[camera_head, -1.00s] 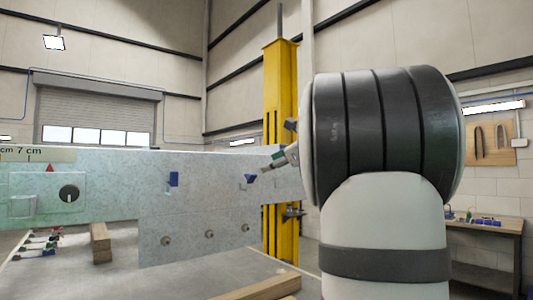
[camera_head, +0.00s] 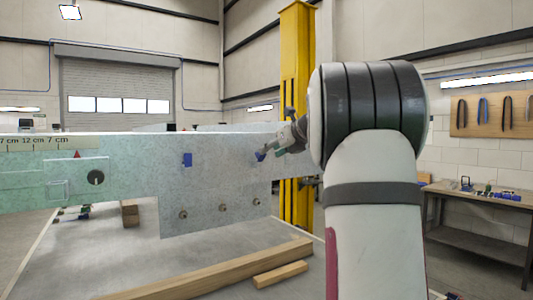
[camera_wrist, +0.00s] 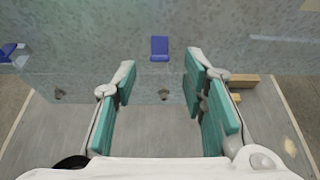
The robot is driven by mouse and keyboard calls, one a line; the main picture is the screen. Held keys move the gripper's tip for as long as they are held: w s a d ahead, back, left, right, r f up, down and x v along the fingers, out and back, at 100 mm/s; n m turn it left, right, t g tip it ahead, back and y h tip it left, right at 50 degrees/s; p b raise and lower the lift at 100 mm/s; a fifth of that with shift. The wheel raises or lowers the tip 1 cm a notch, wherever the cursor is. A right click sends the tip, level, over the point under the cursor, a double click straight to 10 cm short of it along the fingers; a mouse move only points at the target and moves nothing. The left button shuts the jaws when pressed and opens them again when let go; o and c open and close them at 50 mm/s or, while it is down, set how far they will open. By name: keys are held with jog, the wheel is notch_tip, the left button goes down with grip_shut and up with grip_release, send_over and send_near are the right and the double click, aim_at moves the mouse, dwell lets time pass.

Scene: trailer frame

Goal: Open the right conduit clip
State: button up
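The right conduit clip, a small blue piece, sits on the pale speckled panel (camera_head: 215,180). In the wrist view the right clip (camera_wrist: 159,48) lies ahead, between the lines of my fingers and beyond their tips. In the head view the right clip (camera_head: 260,156) appears beside my gripper (camera_head: 277,147), partly overlapped by it; contact cannot be told there. My gripper (camera_wrist: 159,75) is open, its green-padded fingers wide apart with nothing between them. The left blue clip (camera_head: 187,159) is farther left on the panel; it also shows at the wrist view's left edge (camera_wrist: 8,51).
Several round fittings (camera_head: 222,208) line the panel below the clips. A black knob (camera_head: 96,177) is at its left. Wooden beams (camera_head: 225,272) lie on the surface below. A yellow post (camera_head: 298,85) stands behind my arm. A workbench (camera_head: 480,198) stands at the right.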

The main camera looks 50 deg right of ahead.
jog(key=x, duration=0.4)
jog(key=shift+w+f, duration=0.1)
jog(key=shift+w, duration=0.15)
grip_shut()
